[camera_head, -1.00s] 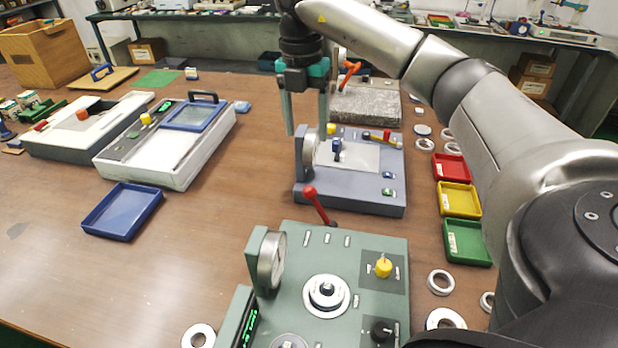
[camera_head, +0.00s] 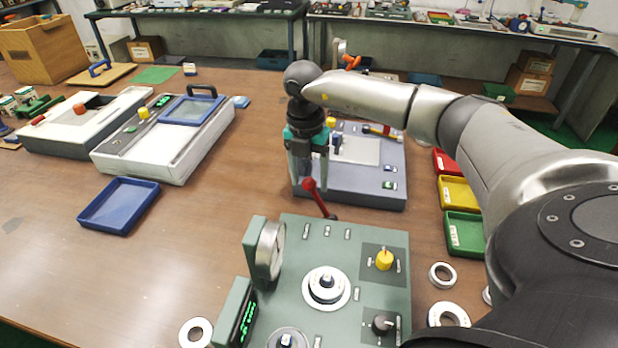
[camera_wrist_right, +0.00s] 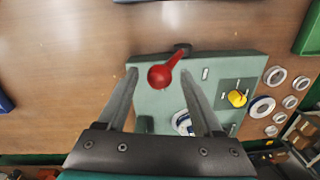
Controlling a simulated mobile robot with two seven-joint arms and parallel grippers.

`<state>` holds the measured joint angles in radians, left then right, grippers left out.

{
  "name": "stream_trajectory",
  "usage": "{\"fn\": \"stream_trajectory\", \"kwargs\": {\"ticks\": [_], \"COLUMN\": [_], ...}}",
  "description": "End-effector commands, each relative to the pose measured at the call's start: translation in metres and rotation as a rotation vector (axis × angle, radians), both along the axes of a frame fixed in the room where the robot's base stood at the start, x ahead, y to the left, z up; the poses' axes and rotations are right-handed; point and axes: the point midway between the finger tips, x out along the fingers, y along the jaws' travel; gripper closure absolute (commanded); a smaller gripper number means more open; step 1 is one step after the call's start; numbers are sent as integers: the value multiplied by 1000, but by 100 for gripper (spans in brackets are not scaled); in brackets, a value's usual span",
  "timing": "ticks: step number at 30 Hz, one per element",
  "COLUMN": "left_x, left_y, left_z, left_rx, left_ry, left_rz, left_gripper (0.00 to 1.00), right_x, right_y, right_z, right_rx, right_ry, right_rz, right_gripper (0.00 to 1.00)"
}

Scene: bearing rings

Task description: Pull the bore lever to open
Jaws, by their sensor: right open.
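The bore lever (camera_head: 318,196) is a red-knobbed lever at the back edge of the green gauge machine (camera_head: 350,238). Its red ball also shows in the right wrist view (camera_wrist_right: 160,76), between and beyond the two fingers. My right gripper (camera_head: 308,188) is open and points down just behind and above the lever. Its fingers (camera_wrist_right: 158,84) stand apart on either side of the knob in the wrist view. I cannot tell whether they are level with the knob, and nothing is held. My left gripper is not in view.
A grey-blue gauge machine (camera_head: 375,185) stands behind the gripper. Red, yellow (camera_head: 459,192) and green (camera_head: 464,232) trays and loose bearing rings (camera_head: 442,275) lie to the right. A blue tray (camera_head: 120,205) lies to the left, with clear table between.

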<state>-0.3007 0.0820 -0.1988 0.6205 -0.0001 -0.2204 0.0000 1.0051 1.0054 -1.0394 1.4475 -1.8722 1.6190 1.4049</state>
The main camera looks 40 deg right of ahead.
Motion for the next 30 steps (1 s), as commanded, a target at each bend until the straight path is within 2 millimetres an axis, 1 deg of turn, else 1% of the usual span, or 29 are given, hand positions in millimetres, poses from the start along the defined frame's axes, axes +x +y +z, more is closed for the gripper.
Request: {"fn": "stream_trajectory", "kwargs": {"ticks": [8, 26, 27, 30], "left_x": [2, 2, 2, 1], "left_y": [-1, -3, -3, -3], "left_z": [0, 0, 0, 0], "left_rx": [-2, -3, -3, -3], "left_ry": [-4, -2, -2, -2], "left_rz": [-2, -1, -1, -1], "left_gripper": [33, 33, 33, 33], "right_x": [0, 0, 0, 0], "right_y": [0, 0, 0, 0], "right_z": [-2, -1, -1, -1], "right_rx": [-1, 0, 0, 0], "right_ry": [1, 0, 0, 0], "right_rz": [0, 0, 0, 0], "right_gripper": [32, 99, 100, 100]}}
